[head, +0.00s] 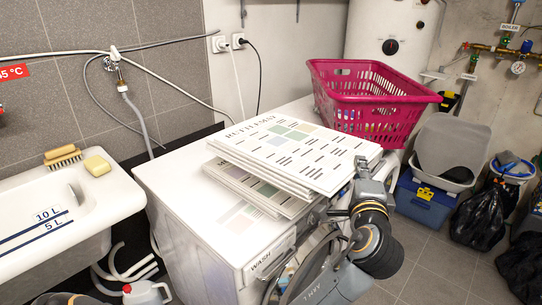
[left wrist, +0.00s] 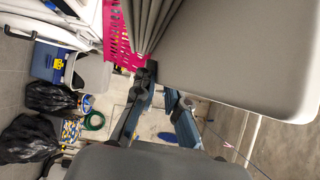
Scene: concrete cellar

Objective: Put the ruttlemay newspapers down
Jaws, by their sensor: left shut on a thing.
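A stack of ruttlemay newspapers (head: 295,150), with a printed title and coloured blocks, is over the white washing machine (head: 215,255). A second stack of papers (head: 250,190) lies under it, shifted toward the front left. My left gripper (head: 362,168) is at the right edge of the upper stack and shut on it. In the left wrist view, my gripper's fingers (left wrist: 160,84) are beside layered grey sheet edges (left wrist: 165,22). I cannot tell whether the upper stack rests fully on the lower one. My right gripper is not in view.
A pink laundry basket (head: 375,110) stands behind the papers. A sink (head: 60,205) with a brush (head: 62,155) and soap (head: 97,166) is at left. A blue box (head: 425,205) and black bags (head: 480,215) are on the floor at right. A little bare machine top shows at front left.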

